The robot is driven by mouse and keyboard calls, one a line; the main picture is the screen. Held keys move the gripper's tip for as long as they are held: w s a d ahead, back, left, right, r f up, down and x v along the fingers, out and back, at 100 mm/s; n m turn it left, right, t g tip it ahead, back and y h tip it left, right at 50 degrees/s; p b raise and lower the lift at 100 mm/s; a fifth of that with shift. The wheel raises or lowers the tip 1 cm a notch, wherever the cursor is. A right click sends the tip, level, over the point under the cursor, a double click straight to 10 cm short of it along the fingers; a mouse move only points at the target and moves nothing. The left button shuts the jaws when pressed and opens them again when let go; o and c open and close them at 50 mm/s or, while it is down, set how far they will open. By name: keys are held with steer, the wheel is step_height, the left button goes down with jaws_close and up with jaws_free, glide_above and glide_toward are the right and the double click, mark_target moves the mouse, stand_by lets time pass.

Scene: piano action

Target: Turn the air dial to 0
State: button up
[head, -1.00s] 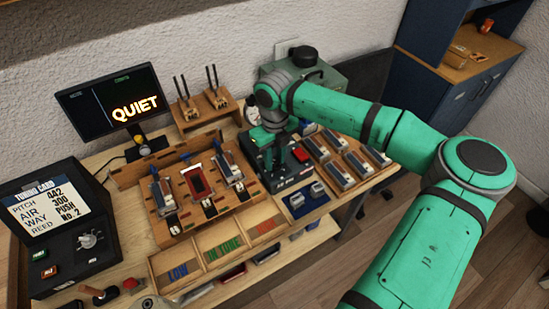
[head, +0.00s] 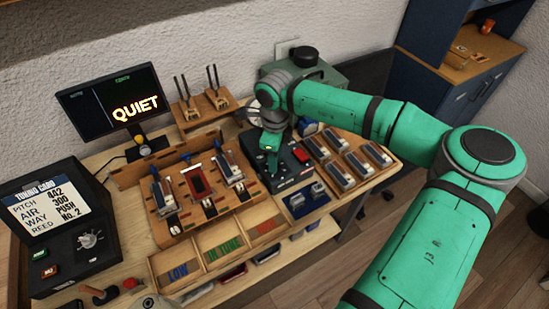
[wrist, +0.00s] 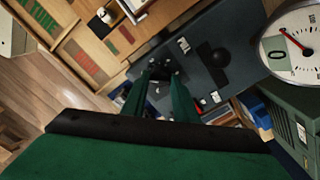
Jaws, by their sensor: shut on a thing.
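My gripper (head: 271,172) points down at the left part of a dark control box (head: 298,171) on the bench. In the wrist view its two green fingers (wrist: 164,76) are shut on a small dark knob (wrist: 166,70) on the box top, which looks like the air dial. The fingers hide much of the knob, and its markings are too small to read. A round white gauge (wrist: 297,36) with a red needle stands beside the box in the wrist view. A small window on its face shows 0.
A red button (head: 301,155) is on the box, right of my gripper. Reed blocks (head: 352,160) lie in a rack to the right. A wooden fixture (head: 160,228) stands left, and sorting bins (head: 187,286) are in front. A green machine (head: 330,78) stands behind.

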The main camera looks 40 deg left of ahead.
steer(key=shift+w+d, duration=0.1)
steer(key=shift+w, duration=0.05)
stand_by(0.3)
steer(key=o, duration=1.1)
steer(key=shift+c, duration=0.2)
step_height(320, 180, up, 11)
steer(key=shift+f, duration=0.15)
